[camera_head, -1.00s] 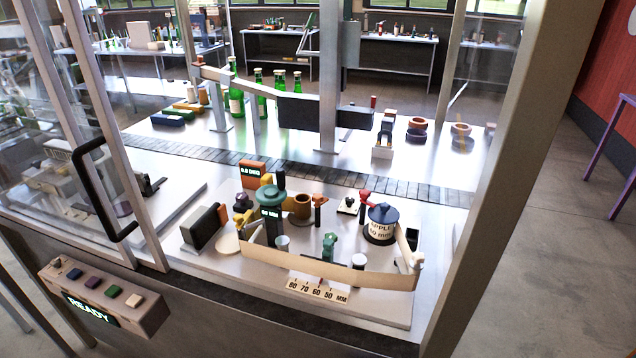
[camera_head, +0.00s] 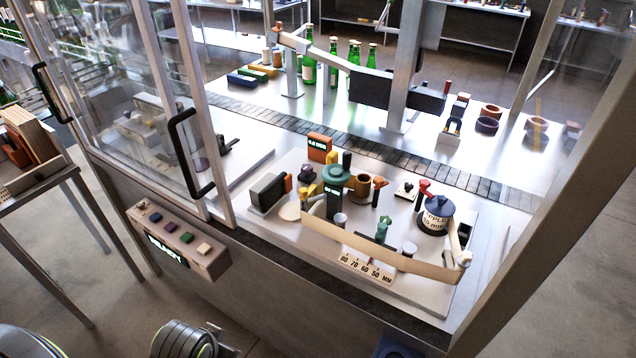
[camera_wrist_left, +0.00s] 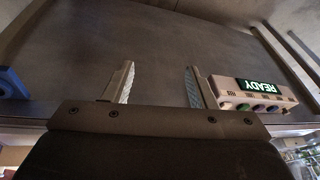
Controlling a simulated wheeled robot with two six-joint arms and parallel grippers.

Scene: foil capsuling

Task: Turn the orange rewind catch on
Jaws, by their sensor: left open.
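Inside the glazed machine in the head view, a small orange-topped black post (camera_head: 379,183) stands beside a brown cup (camera_head: 361,185). It may be the orange rewind catch, but the part is too small to be sure of its setting. An orange display box (camera_head: 320,147) stands behind the green-capped spool (camera_head: 336,178). My left gripper (camera_wrist_left: 160,85) is open and empty in the left wrist view, facing a dark panel, with the READY control box (camera_wrist_left: 262,92) just right of its fingers. It is apart from the machine's deck parts. My right gripper is not in view.
A tan foil strip (camera_head: 375,255) runs across the front of the deck. Glass doors with black handles (camera_head: 190,150) and metal frame posts bound the opening. The control box (camera_head: 180,240) juts from the front panel. A small table (camera_head: 40,185) stands at left.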

